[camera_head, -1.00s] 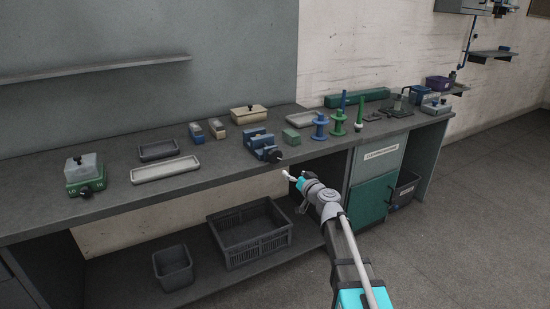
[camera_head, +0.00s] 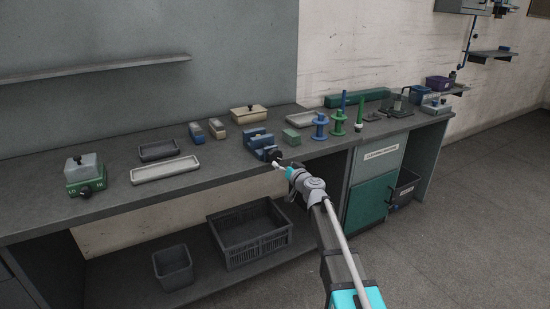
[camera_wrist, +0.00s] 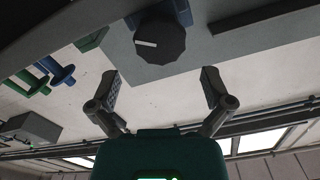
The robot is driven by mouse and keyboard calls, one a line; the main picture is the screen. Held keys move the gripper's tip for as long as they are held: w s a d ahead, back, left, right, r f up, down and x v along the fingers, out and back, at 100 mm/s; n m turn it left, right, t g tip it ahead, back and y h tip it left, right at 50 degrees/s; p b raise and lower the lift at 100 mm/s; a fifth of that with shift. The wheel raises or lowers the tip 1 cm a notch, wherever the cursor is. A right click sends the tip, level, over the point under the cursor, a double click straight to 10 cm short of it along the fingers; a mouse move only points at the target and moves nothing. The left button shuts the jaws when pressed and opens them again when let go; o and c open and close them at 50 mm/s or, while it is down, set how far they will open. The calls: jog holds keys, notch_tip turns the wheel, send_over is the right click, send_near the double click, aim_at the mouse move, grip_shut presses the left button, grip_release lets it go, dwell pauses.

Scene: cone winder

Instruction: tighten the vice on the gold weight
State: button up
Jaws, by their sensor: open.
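The blue vice (camera_head: 256,139) stands near the front edge of the grey bench, with its black knob (camera_head: 276,155) facing the front. My gripper (camera_head: 278,166) is just in front of and below the knob. In the wrist view the knob (camera_wrist: 160,42) has a white mark and sits beyond my open fingers (camera_wrist: 161,88). The fingers are apart, one to each side below it, with nothing between them. A bit of the vice's blue body (camera_wrist: 183,12) shows behind the knob. I cannot make out a gold weight in the vice jaws.
A green block (camera_head: 291,135) and blue spool (camera_head: 320,126) stand right of the vice. A pale tray (camera_head: 165,174) lies further left.

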aim_at(276, 158)
jog(key=shift+x, duration=3.4)
jog(key=c, duration=0.9)
jog(key=shift+m, duration=1.3)
jog(key=o, duration=0.9)
jog(key=shift+s, duration=0.1)
